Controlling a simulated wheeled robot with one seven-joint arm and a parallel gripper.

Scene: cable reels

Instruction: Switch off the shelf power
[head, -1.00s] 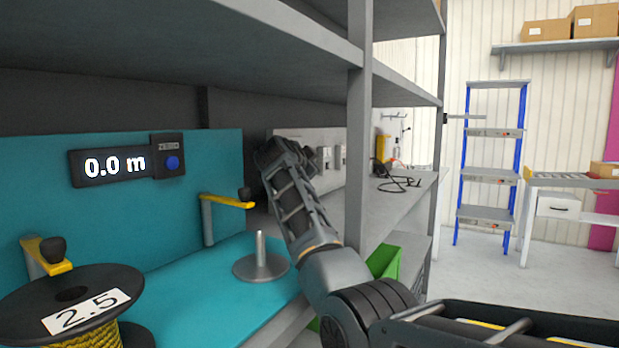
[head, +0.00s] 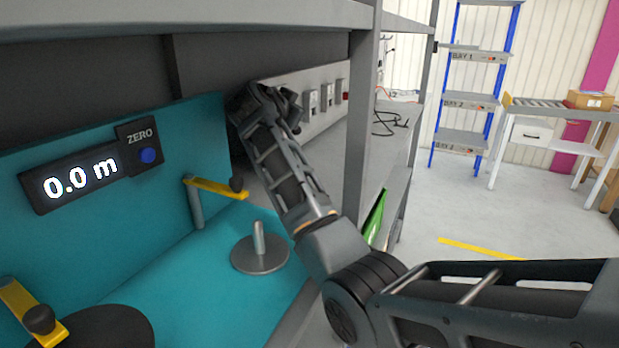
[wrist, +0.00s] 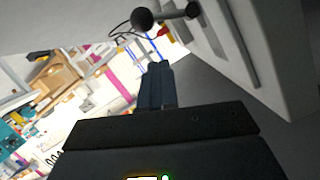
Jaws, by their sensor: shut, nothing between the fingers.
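A pale grey panel (head: 300,82) with several small switch plates (head: 311,104) stands on the shelf behind my gripper in the head view. A small red part (head: 346,96) shows at its far end. My gripper (head: 288,108) is in front of the panel's near end, partly hidden by its own wrist. In the wrist view, the shut, empty fingers (wrist: 157,72) point along the panel face (wrist: 218,35). A lever with a dark ball end (wrist: 143,19) sticks out beyond the fingertips, apart from them. Which switch it belongs to cannot be told.
A grey shelf post (head: 361,130) stands close right of my arm, with a shelf board above. Left are a teal bench with a 0.0 m display (head: 75,180), a yellow bracket (head: 215,188) and a spindle (head: 259,250). A black cable (head: 388,122) lies on the shelf farther back.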

